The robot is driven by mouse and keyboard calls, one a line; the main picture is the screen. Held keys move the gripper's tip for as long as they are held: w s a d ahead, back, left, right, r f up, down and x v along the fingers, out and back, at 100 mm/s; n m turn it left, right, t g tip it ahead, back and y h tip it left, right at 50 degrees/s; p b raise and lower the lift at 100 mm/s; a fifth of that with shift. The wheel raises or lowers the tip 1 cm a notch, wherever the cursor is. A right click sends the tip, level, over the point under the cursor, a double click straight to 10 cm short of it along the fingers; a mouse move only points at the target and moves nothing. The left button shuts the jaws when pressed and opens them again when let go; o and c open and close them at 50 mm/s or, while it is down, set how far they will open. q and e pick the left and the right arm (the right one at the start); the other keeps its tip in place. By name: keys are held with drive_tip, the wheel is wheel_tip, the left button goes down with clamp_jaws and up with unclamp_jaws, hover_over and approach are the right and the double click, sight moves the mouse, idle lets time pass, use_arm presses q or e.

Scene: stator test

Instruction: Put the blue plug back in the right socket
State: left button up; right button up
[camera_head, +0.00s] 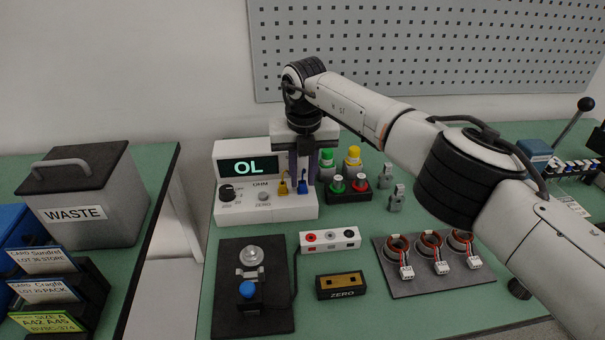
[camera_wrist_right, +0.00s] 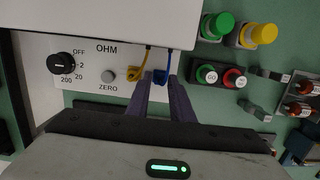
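The ohm meter (camera_head: 238,203) is a white box with a lit display reading OL. A yellow plug (camera_head: 283,188) sits at its front panel, left of the blue plug (camera_head: 303,187). In the right wrist view the blue plug (camera_wrist_right: 160,77) is between the tips of my right gripper (camera_wrist_right: 163,84), with its blue cable running upward. My right gripper (camera_head: 302,172) points down at the panel, its purple fingers close on both sides of the plug. The right socket is hidden behind the plug and fingers, so I cannot tell whether the plug is in it. My left gripper is out of view.
In front lie a white socket block (camera_head: 330,239), a black ZERO block (camera_head: 341,285), a dark fixture (camera_head: 230,318) and a stator tray (camera_head: 425,288). A waste bin (camera_head: 85,195) is left.

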drive_tip(key=shift+o, duration=1.3)
wheel_tip(320, 180, up, 10)
drive_tip(key=s, duration=0.1)
drive_tip(key=shift+s+b, duration=0.3)
drive_tip(key=shift+b, duration=0.1)
